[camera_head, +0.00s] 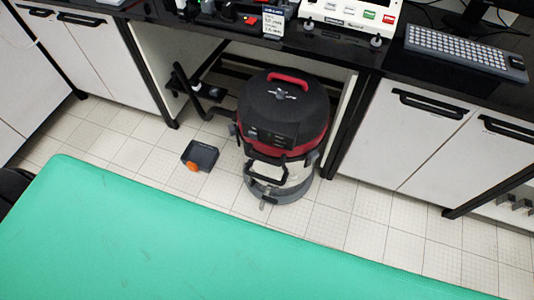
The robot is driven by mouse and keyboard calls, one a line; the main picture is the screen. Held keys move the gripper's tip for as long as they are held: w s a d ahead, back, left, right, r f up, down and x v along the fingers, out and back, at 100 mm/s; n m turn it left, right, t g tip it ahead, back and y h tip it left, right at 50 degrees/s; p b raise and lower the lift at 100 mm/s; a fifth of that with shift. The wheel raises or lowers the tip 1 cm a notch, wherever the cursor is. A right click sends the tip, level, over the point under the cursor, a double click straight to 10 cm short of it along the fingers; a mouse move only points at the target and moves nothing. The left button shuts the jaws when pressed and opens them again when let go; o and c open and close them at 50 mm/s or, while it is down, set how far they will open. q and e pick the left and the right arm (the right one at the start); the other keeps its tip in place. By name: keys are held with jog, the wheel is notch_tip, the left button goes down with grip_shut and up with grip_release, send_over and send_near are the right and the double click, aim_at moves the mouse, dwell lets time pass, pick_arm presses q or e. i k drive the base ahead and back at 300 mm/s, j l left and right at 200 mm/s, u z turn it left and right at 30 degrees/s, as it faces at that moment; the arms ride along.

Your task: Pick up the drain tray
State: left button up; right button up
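A small dark grey, tray-like box (202,154) with an orange part (192,167) at its near corner lies on the tiled floor, left of the vacuum. It best fits the drain tray, but it is too small to be sure. Neither of my grippers shows in the head view.
A black and red drum vacuum (283,120) stands in the open bay under the black bench, its hose (190,92) at left. White cabinets (396,134) flank the bay. A green tabletop (190,245) fills the foreground and is bare. Tiled floor (352,215) lies between.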

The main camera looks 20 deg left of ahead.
aim_at(198, 156)
jog(key=u, duration=1.4)
jog(key=i+j+z, duration=0.1)
jog(key=z, duration=1)
jog(key=j+z, duration=0.35)
jog(key=j, duration=0.2)
jog(key=j+z, duration=0.35)
jog(key=j, duration=0.15)
jog(key=j+z, duration=0.3)
jog(key=j, duration=0.25)
jog(key=k+j+z, duration=0.15)
jog(key=j+z, duration=0.2)
jog(key=j, duration=0.15)
